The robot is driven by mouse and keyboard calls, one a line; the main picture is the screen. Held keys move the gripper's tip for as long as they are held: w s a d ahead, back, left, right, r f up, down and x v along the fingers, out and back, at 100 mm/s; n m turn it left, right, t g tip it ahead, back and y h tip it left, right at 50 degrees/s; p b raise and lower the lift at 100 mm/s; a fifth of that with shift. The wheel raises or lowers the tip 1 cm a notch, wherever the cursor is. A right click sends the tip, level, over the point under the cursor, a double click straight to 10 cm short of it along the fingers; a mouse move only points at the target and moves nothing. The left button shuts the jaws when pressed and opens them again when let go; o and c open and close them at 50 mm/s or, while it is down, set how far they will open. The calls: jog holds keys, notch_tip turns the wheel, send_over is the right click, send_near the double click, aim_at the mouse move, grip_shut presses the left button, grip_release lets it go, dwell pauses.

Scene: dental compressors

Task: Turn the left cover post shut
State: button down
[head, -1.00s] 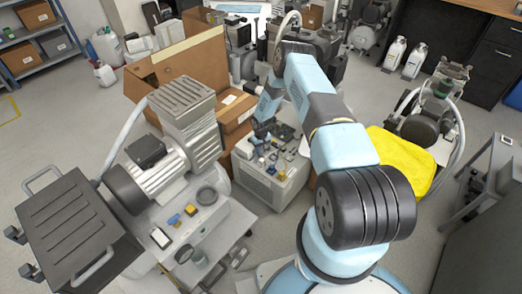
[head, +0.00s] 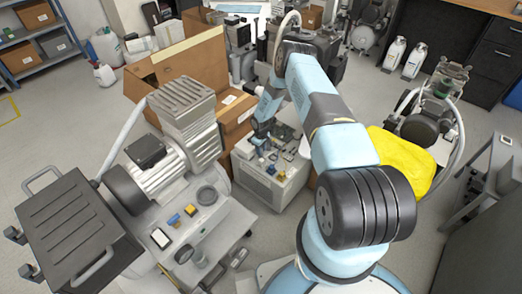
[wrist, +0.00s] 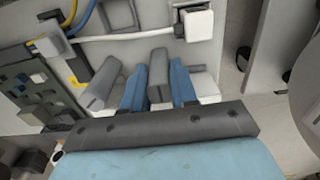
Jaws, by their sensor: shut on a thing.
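My gripper (head: 261,138) is over the top of a pale boxy unit (head: 262,185) in the middle of the head view. In the wrist view its two blue fingers (wrist: 157,88) are closed on either side of an upright grey post (wrist: 158,72), which I take for the left cover post. A second grey post (wrist: 104,86) leans to the left, apart from the fingers. The tip of the held post shows, but its lower end is hidden by my gripper. In the head view the held post is too small to make out.
A green circuit board (wrist: 38,88) and blue, yellow and white cables lie beside the posts. A white block (wrist: 199,25) is beyond the fingers. An open cardboard box (head: 183,75) stands behind the unit, and a compressor (head: 160,165) stands left. A yellow cloth (head: 402,158) is at right.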

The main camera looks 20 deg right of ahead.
jog(key=c, duration=1.2)
grip_release()
notch_tip(320, 180, up, 14)
jog(key=shift+f, duration=0.15)
